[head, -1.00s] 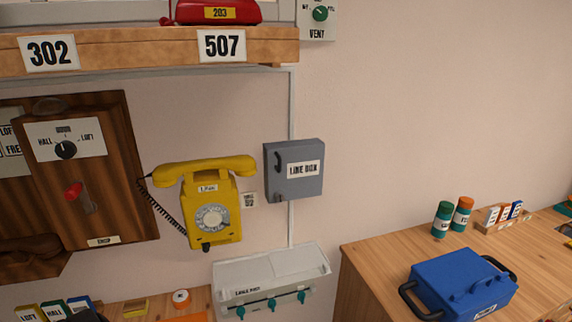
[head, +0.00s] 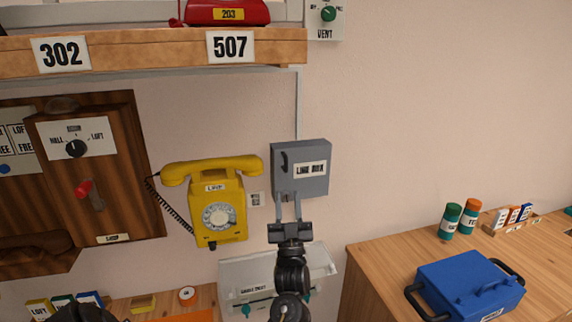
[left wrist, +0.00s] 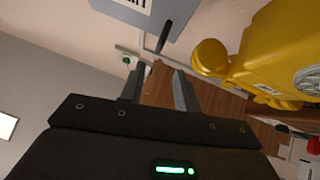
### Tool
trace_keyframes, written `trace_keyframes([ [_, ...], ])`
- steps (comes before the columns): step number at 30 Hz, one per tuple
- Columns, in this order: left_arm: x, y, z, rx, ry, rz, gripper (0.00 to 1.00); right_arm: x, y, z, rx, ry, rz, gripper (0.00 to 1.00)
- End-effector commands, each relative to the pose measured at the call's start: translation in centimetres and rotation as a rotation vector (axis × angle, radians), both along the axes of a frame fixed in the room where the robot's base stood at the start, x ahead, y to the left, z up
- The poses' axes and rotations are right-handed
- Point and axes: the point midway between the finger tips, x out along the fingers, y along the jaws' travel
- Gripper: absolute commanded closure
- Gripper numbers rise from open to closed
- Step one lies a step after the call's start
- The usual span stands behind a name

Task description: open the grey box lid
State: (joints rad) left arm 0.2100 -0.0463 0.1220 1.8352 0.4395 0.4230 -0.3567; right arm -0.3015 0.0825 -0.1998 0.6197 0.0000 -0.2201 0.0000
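The grey box (head: 315,184), labelled "LINE BOX", is fixed to the wall right of the yellow phone. Its lid (head: 316,153) looks shut, with a dark handle (head: 284,163) on the left part of its front. My left gripper (head: 288,200) is in front of the box's lower left edge, below the handle, with its two fingers apart and nothing between them. In the left wrist view the open fingers (left wrist: 159,75) point toward the grey box (left wrist: 175,14) and its dark handle (left wrist: 164,37), which lies beyond them.
The yellow phone (head: 217,207) hangs close left of the box. A pale panel (head: 318,257) with teal knobs is below, partly behind my arm. A wooden shelf (head: 150,52) runs above. A blue case (head: 467,286) stands on the right counter. The wall right of the box is bare.

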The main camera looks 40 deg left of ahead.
Motion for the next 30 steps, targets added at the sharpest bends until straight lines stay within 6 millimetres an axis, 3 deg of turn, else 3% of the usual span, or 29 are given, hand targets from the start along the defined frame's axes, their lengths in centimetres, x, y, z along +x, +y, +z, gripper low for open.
trace_keyframes([
  [5,0.5,0.4,0.9,0.001,0.0,-0.001,0.68,0.0,0.0,0.6,0.0,0.0,0.0,0.52],
  [19,4.6,4.4,6.6,0.001,0.003,-0.003,0.68,0.1,0.2,4.3,0.001,-0.002,-0.001,0.52],
  [30,5.6,5.3,7.6,-0.001,0.004,-0.004,0.68,0.2,0.4,4.8,0.005,-0.002,-0.002,0.52],
])
